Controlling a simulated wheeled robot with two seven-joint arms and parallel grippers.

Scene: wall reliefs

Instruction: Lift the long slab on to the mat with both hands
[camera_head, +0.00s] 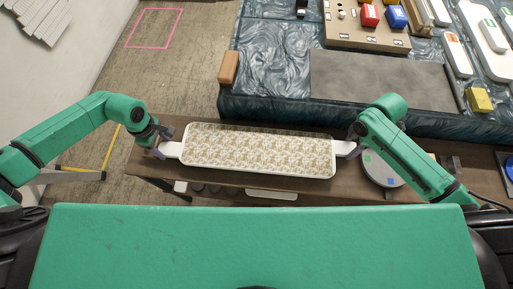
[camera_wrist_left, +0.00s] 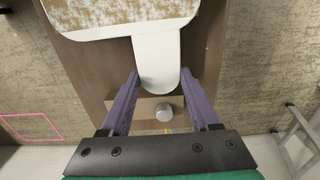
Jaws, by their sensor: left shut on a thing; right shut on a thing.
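The long slab (camera_head: 258,150) is a white-rimmed board with a gold and white relief pattern and a white tab at each end. It lies over the brown wooden bench in the head view. My left gripper (camera_head: 163,147) is shut on its left tab; the left wrist view shows the tab (camera_wrist_left: 156,60) between the purple fingers (camera_wrist_left: 152,92). My right gripper (camera_head: 354,147) is at the right tab and shut on it, its fingers partly hidden by the arm. The dark grey mat (camera_head: 375,78) lies bare on the blue marbled table beyond. I cannot tell whether the slab touches the bench.
The blue marbled table (camera_head: 270,65) stands beyond the bench (camera_head: 225,179). An orange-brown block (camera_head: 229,67) sits at its left edge, a yellow block (camera_head: 479,99) right of the mat, and a board with red and blue blocks (camera_head: 368,28) behind it. A round white disc (camera_head: 383,170) is near my right arm.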

